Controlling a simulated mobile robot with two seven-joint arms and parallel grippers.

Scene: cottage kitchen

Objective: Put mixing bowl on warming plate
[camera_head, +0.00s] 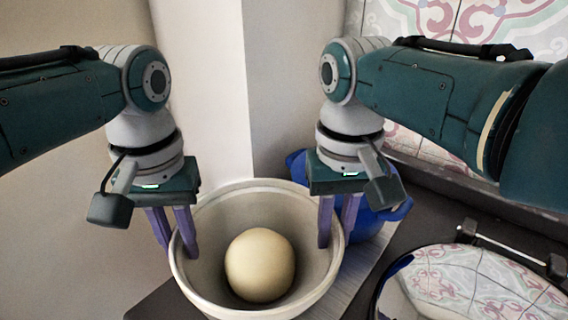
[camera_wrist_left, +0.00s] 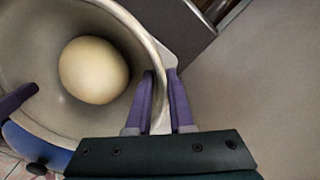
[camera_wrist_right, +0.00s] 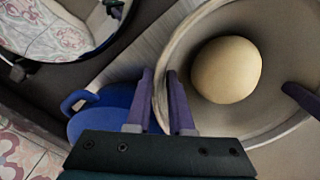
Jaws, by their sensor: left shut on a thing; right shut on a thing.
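The mixing bowl (camera_head: 212,230), cream and wide, is upright in the lower middle of the head view, with a pale round ball (camera_head: 260,265) inside. My left gripper (camera_head: 178,246) is shut on the left rim; the left wrist view shows its fingers (camera_wrist_left: 160,85) on either side of the bowl's wall (camera_wrist_left: 40,40). My right gripper (camera_head: 336,236) is shut on the right rim; the right wrist view shows its fingers (camera_wrist_right: 159,85) astride the wall (camera_wrist_right: 190,115). The bowl's underside is hidden, so I cannot tell whether it is lifted. I cannot identify the warming plate for sure.
A blue pot (camera_head: 398,210) with handles stands close behind and right of the bowl. A light ribbed board (camera_head: 352,288) lies on the dark counter (camera_head: 420,232) beside the bowl. A shiny round pan-like thing (camera_head: 470,285) is at lower right. Walls close off the back.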

